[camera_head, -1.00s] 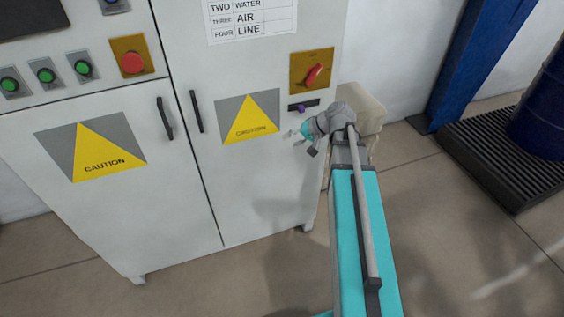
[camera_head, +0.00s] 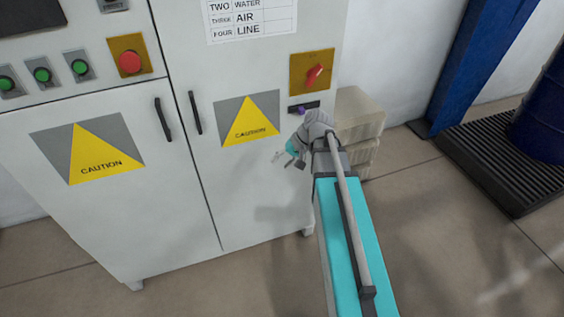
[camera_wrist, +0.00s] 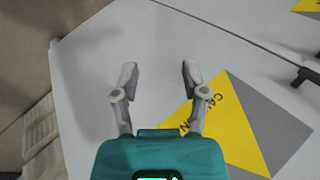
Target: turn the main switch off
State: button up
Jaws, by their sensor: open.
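The main switch (camera_head: 315,76) is a red rotary handle on a yellow plate, high on the right door of the white cabinet (camera_head: 190,150). Its handle is tilted, upper end to the right. My gripper (camera_head: 278,156) is in front of the right door, below and to the left of the switch and apart from it. In the wrist view my gripper (camera_wrist: 156,78) is open, with nothing between the fingers. The cabinet door and a yellow caution sign (camera_wrist: 222,125) lie beyond the fingers. The switch is not in the wrist view.
A small dark plate with a purple part (camera_head: 303,108) sits under the switch. A red button (camera_head: 130,62) on yellow and several green buttons (camera_head: 42,75) are on the left. Pale stacked blocks (camera_head: 360,115) stand right of the cabinet. A blue barrel (camera_head: 545,110) is far right.

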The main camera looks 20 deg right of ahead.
jog(key=shift+a, duration=0.1)
jog(key=s+a+f+n+g+h, duration=0.2)
jog(key=s+a+h, duration=0.3)
jog(key=s, duration=0.4)
jog(key=shift+s+a+f+n+h, duration=0.15)
jog(key=shift+a+f+n+h, duration=0.1)
jog(key=shift+f+n+h, duration=0.45)
jog(key=shift+a, duration=0.1)
